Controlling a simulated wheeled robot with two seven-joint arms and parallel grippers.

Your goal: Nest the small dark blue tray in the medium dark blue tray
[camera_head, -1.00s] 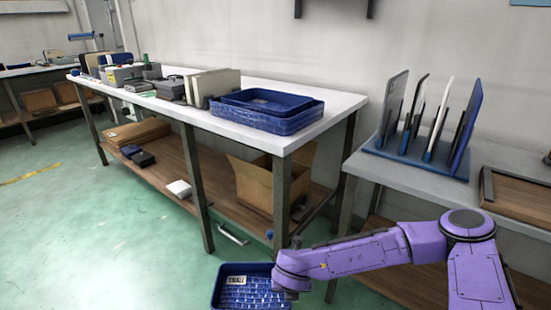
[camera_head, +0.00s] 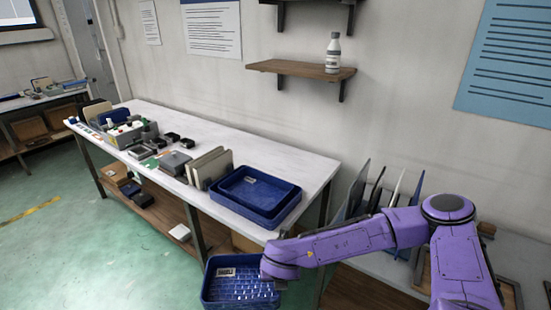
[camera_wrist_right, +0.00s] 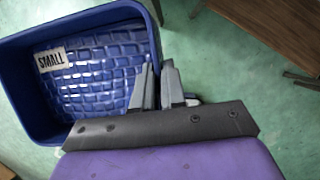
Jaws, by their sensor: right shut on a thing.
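The small dark blue tray (camera_head: 238,290), with a white label, hangs in front of the workbench, below its top. In the right wrist view its label reads SMALL on the tray (camera_wrist_right: 105,85). My right gripper (camera_head: 282,273) is shut on the tray's right wall; its fingers (camera_wrist_right: 158,80) straddle the rim in the wrist view. On the bench's near right end, a dark blue tray (camera_head: 262,194) with an unreadable label sits inside a larger dark blue tray (camera_head: 239,212). Which one is the medium tray cannot be read. My left gripper is out of view.
On the white bench (camera_head: 285,158), beige panels (camera_head: 208,165) stand left of the trays, with several boxes farther left. A rack of upright panels (camera_head: 385,195) stands on the right table, behind my arm. A wall shelf holds a bottle (camera_head: 333,52).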

